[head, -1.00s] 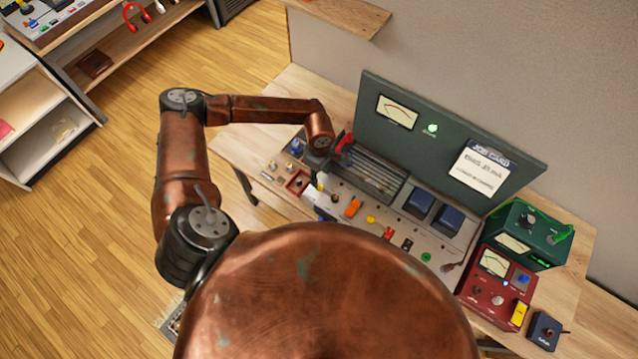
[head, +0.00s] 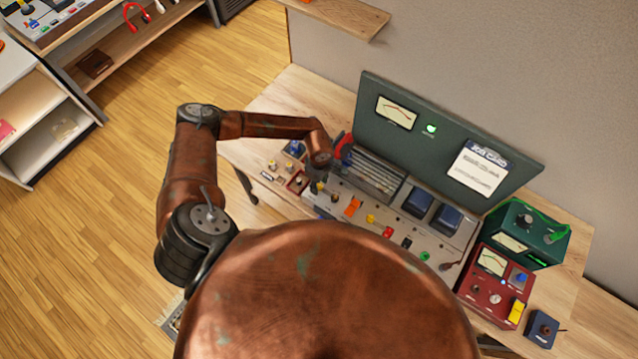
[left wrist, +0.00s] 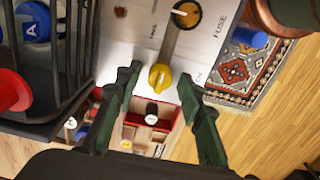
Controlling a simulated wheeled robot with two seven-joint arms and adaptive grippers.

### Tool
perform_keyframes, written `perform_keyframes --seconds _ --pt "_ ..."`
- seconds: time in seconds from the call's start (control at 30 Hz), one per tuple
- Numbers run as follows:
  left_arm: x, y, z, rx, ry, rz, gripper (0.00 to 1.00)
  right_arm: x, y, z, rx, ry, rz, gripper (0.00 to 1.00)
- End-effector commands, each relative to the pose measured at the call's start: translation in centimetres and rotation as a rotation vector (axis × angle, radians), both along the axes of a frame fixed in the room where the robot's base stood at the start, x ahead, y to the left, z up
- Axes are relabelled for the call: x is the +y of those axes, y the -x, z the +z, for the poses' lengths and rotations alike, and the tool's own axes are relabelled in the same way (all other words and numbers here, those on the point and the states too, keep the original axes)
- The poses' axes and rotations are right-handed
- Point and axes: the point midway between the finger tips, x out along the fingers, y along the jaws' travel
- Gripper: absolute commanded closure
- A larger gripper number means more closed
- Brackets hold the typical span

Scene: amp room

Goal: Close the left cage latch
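The dark barred cage (head: 372,172) stands on the console, below the tall green panel. In the left wrist view its bars (left wrist: 72,45) are at the left. A yellow knob (left wrist: 160,76) sits on the pale panel beside it, near a partly hidden label ending in "CH"; I cannot tell for sure that it is the left cage latch. My left gripper (left wrist: 160,80) is open, its dark green fingers on either side of the yellow knob with gaps showing. In the head view the gripper is mostly hidden below my wrist. My right gripper is not in view.
A red knob (left wrist: 10,90) and a blue knob marked A (left wrist: 32,22) are beside or behind the bars. A red-framed box (left wrist: 150,135) lies below the fingers. A red meter box (head: 495,285) stands right.

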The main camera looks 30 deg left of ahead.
Motion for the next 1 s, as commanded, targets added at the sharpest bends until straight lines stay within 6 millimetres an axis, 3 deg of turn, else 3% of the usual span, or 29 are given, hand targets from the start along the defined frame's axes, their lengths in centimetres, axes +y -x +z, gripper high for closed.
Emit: perform_keyframes --seconds 0.5,1.0 --pt "0.01 0.0 0.04 0.0 0.0 0.001 1.0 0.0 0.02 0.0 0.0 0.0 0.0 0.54" --pt "0.03 0.01 -0.04 0.0 0.0 0.133 1.0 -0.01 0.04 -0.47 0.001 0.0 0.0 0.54"
